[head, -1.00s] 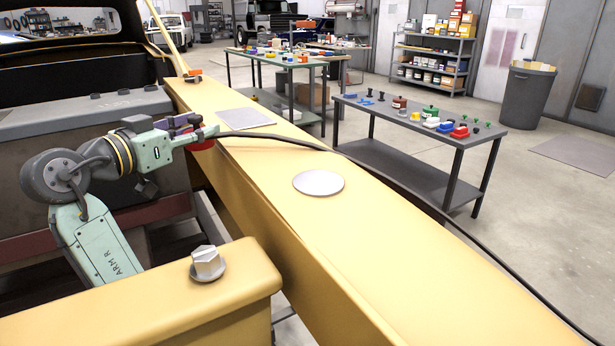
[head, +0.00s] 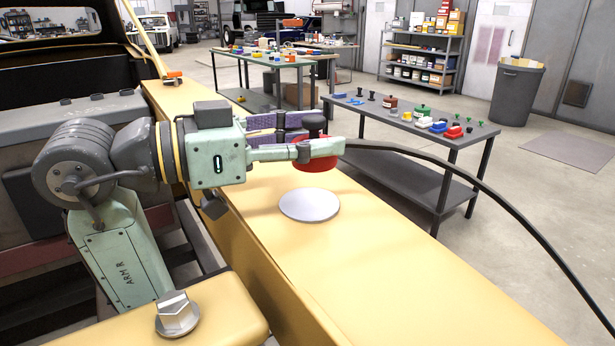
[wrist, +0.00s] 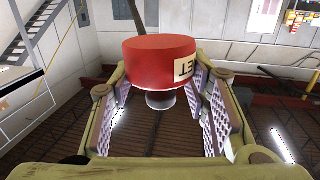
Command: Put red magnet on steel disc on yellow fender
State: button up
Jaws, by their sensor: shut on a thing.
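My gripper (head: 312,138) is shut on the red magnet (head: 318,164), a round red body with a dark knob on top. The knob is between the fingers. In the wrist view the magnet (wrist: 160,58) shows a pale label with dark letters, and the ridged pads stand on both sides of its knob. The steel disc (head: 309,206) lies flat on the yellow fender (head: 345,270). The magnet appears raised above the fender, just behind or over the disc in the head view, with a visible gap. I cannot tell whether it is centred.
A black cable (head: 475,187) runs from near the magnet to the lower right. A large bolt (head: 177,314) stands on the nearer yellow part (head: 110,330). A grey bench (head: 440,131) with small coloured items stands right of the fender. The fender around the disc is clear.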

aim_at(306, 203)
jog(key=shift+f, duration=2.6)
jog(key=shift+f, duration=0.15)
jog(key=o, duration=1.4)
jog(key=shift+a, duration=0.2)
jog(key=b+v, duration=0.2)
jog(key=v, duration=0.9)
jog(key=shift+s+a, duration=0.15)
jog(key=shift+a, duration=0.15)
